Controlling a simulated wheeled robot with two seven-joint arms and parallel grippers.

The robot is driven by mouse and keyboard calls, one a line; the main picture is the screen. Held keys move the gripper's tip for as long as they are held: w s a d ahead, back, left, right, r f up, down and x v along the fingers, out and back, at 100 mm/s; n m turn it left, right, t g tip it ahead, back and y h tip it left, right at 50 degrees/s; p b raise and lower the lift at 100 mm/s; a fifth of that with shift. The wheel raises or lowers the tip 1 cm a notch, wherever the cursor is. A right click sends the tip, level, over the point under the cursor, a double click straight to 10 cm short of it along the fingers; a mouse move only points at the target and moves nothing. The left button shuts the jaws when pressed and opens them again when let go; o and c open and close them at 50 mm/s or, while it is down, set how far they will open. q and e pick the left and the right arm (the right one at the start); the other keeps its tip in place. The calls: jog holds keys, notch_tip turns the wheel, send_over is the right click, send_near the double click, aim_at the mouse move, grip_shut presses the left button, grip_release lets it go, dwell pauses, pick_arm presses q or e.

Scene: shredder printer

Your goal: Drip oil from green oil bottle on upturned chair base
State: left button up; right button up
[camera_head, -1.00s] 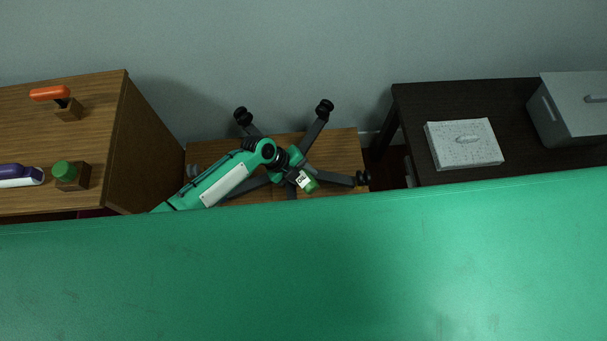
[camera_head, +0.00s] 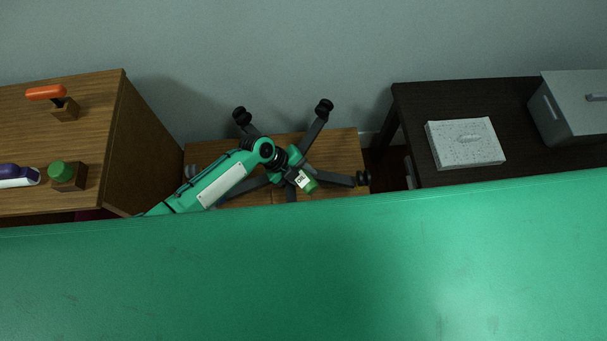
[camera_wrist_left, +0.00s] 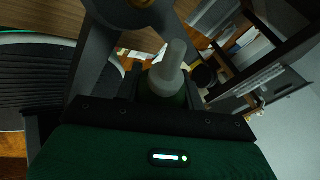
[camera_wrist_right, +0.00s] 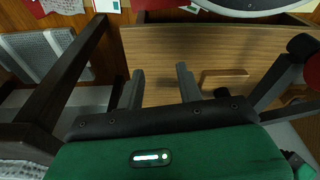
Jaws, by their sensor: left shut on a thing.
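The upturned chair base (camera_head: 313,132) lies in the middle of the head view, its dark legs spread like a star with black casters at their ends. My left gripper (camera_head: 298,176) is over its centre, shut on the green oil bottle (camera_head: 311,187), which has a white label. The left wrist view shows the bottle's grey nozzle (camera_wrist_left: 170,68) between the fingers, beside dark chair legs (camera_wrist_left: 92,58). The bottle is tilted; I cannot see any oil coming out. My right gripper (camera_wrist_right: 161,85) is open and empty in the right wrist view, and is out of the head view.
A wooden cabinet (camera_head: 75,122) at left carries an orange-handled tool (camera_head: 46,92), a green-topped block (camera_head: 62,172) and a purple-white item (camera_head: 18,176). A dark table (camera_head: 455,100) at right carries a speckled box (camera_head: 466,143) and a grey case (camera_head: 572,108).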

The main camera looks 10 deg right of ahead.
dwell(0.3)
pick_arm(q)
jog(key=shift+r+g+h+b, duration=0.3)
jog(key=shift+g+h+b, duration=0.25)
jog(key=shift+b, duration=0.5)
jog(key=shift+r+n+g+b, duration=0.25)
jog(key=shift+r+n+b, duration=0.05)
jog(key=shift+b, duration=0.05)
jog(key=shift+r, duration=0.15)
jog(key=shift+r+g+h+b, duration=0.15)
jog(key=shift+g+h+b, duration=0.3)
jog(key=shift+b, duration=0.4)
jog(key=shift+r, duration=0.2)
